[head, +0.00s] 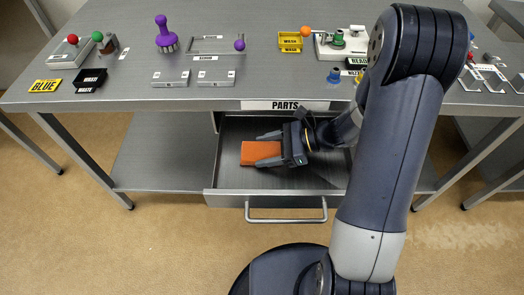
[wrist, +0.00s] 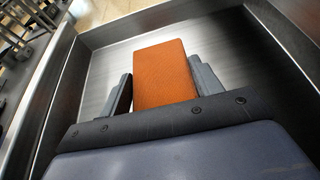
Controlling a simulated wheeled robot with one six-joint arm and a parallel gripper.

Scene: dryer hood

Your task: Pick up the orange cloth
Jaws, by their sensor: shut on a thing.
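The orange cloth (head: 256,152) is a flat, folded rectangular block inside the open drawer (head: 215,172) labelled PARTS. My gripper (head: 268,149) reaches into the drawer from the right and is shut on the cloth, one finger on each side. In the wrist view the cloth (wrist: 164,75) sits between the two grey fingers (wrist: 160,92) and sticks out beyond their tips. The cloth's near end is hidden behind the gripper body. I cannot tell whether the cloth touches the drawer floor.
The metal workbench (head: 200,97) stands above the drawer, with a purple-handled brush (head: 166,38), a yellow bin (head: 290,41) and several fixtures on top. The drawer's walls surround my gripper, and its handle (head: 286,218) faces the front. The drawer floor around the cloth is clear.

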